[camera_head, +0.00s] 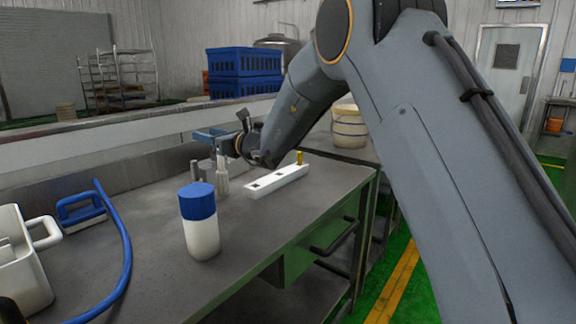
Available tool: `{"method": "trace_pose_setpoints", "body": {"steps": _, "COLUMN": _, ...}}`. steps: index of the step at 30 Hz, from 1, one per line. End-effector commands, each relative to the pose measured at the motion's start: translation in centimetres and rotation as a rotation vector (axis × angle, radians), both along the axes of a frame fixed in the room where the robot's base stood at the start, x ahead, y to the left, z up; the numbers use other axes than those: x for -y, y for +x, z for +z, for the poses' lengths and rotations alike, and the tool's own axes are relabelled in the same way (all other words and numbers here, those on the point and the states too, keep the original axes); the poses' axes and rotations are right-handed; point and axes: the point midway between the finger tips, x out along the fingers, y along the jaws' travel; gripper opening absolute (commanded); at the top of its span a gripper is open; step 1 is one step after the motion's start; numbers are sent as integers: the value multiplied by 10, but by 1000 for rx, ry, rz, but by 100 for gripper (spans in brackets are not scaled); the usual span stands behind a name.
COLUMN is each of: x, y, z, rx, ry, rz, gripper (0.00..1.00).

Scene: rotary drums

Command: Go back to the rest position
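My gripper (221,184) is at the end of my grey arm, low over the far part of the grey worktable (250,225). It is small and partly hidden by my wrist, so I cannot tell whether its fingers are open or hold anything. A white block (260,187) with dark square holes lies just right of it, and a short brass-coloured pin (299,157) stands at the block's far end. A grey metal cylinder (195,171) stands close by on the left.
A white bottle (201,238) with a blue cap stands nearer on the table. A blue hose (126,250), a blue-handled brush (80,211) and a white jug (25,265) are at left. A pale bucket (349,130) stands behind my arm. Blue crates (245,75) are farther back.

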Motion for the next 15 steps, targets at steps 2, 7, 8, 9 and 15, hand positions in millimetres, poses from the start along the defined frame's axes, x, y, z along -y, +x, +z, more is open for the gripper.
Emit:
{"method": "trace_pose_setpoints", "body": {"steps": 2, "x": -1, "y": -1, "z": 0, "rx": 0, "ry": 0, "rz": 1, "gripper": 39}}
{"method": "trace_pose_setpoints", "body": {"steps": 7, "x": -1, "y": -1, "z": 0, "rx": 0, "ry": 0, "rz": 2, "gripper": 39}}
{"method": "trace_pose_setpoints", "body": {"steps": 8, "x": 3, "y": -3, "z": -1, "rx": 8, "ry": -23, "rz": 8, "gripper": 39}}
{"method": "trace_pose_setpoints", "body": {"steps": 9, "x": 9, "y": -9, "z": -5, "rx": 23, "ry": -62, "rz": 23, "gripper": 39}}
{"method": "trace_pose_setpoints", "body": {"steps": 15, "x": 39, "y": -42, "z": -30, "rx": 92, "ry": -277, "rz": 113, "gripper": 39}}
